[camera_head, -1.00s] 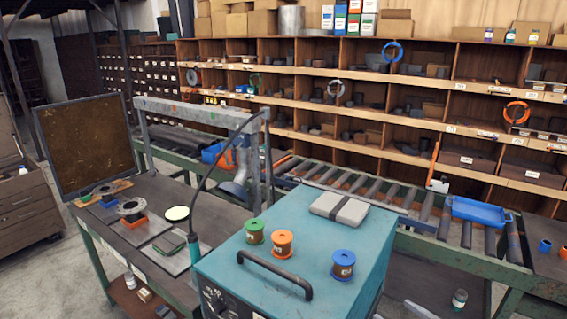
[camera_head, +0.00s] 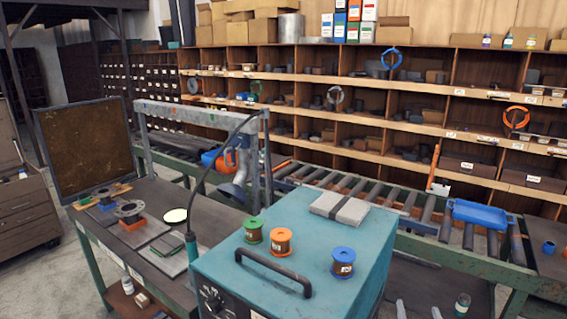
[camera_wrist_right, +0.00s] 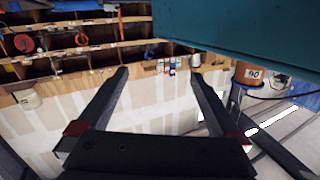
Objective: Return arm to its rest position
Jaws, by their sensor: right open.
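My right gripper shows only as two pale fingertips at the bottom edge of the head view (camera_head: 418,311), in front of the teal box and to its right. In the right wrist view the jaws (camera_wrist_right: 158,76) stand wide apart with nothing between them. My left gripper is in neither view. A grey flanged pipe elbow (camera_head: 241,178) is at the grey frame behind the bench. A dark round flange (camera_head: 130,211) sits on an orange block on the bench at left.
A roller conveyor (camera_head: 350,183) holds a blue tray (camera_head: 482,214). Shelves line the back wall.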

